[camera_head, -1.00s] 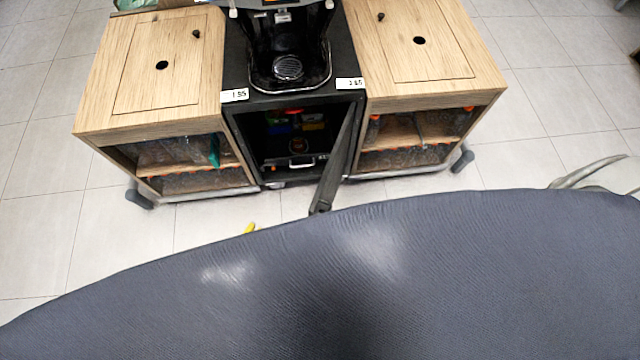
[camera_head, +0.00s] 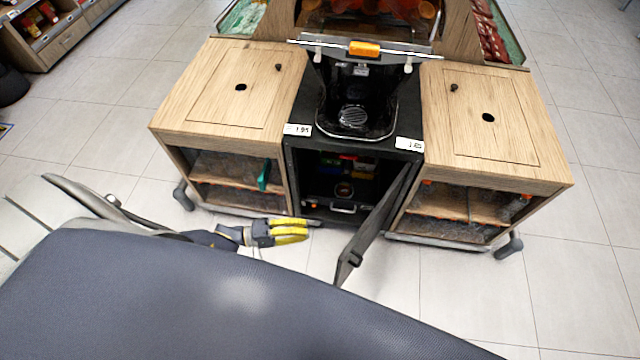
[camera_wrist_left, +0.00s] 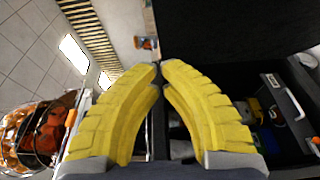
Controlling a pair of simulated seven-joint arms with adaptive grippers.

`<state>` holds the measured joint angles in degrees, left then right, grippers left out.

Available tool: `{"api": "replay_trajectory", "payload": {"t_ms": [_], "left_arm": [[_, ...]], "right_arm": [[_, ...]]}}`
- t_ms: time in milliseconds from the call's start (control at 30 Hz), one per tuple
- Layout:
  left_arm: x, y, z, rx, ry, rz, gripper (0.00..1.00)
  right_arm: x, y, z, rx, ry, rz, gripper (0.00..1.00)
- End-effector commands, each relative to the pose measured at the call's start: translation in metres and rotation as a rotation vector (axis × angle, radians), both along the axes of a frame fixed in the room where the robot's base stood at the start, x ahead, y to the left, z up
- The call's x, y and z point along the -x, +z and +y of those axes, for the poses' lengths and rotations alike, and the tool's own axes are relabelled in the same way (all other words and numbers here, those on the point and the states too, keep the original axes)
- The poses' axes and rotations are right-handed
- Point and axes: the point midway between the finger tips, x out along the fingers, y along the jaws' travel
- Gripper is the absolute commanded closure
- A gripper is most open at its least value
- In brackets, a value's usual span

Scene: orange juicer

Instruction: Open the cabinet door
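The black cabinet (camera_head: 297,185) stands under the juicer in the middle of the head view. Its door (camera_head: 372,232) is hinged on the right and stands wide open, swung out toward me. My left gripper (camera_head: 306,230), with yellow fingers, is in front of the cabinet's lower left corner, apart from the door and to its left. In the left wrist view its fingertips (camera_wrist_left: 160,64) meet or nearly meet, with nothing seen between them. The dark cabinet interior shows on the right of that view. My right gripper is not in view.
The black juicer (camera_head: 353,118) stands on the cabinet. Wooden bottle cabinets stand on the left (camera_head: 225,98) and right (camera_head: 487,120). Inside the black cabinet are a handled drawer or box (camera_head: 343,208) and coloured items. Tiled floor (camera_head: 450,300) is clear at right front.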

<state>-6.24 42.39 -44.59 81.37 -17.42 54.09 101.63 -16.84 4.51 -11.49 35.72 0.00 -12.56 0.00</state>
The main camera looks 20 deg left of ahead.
Motion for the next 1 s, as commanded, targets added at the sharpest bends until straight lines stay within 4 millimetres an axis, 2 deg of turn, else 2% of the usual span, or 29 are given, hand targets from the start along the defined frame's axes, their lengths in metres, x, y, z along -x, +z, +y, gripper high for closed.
{"api": "replay_trajectory", "payload": {"t_ms": [500, 700, 1000], "left_arm": [[-0.048, 0.001, -0.074, 0.002, 0.001, -0.004, 1.00], [-0.042, 0.000, -0.097, 0.000, 0.001, -0.001, 1.00], [-0.039, 0.000, -0.111, -0.002, 0.001, -0.003, 1.00]], "right_arm": [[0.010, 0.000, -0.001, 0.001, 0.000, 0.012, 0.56], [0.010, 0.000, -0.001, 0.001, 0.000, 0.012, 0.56], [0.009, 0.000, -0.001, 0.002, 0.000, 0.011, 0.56]]}}
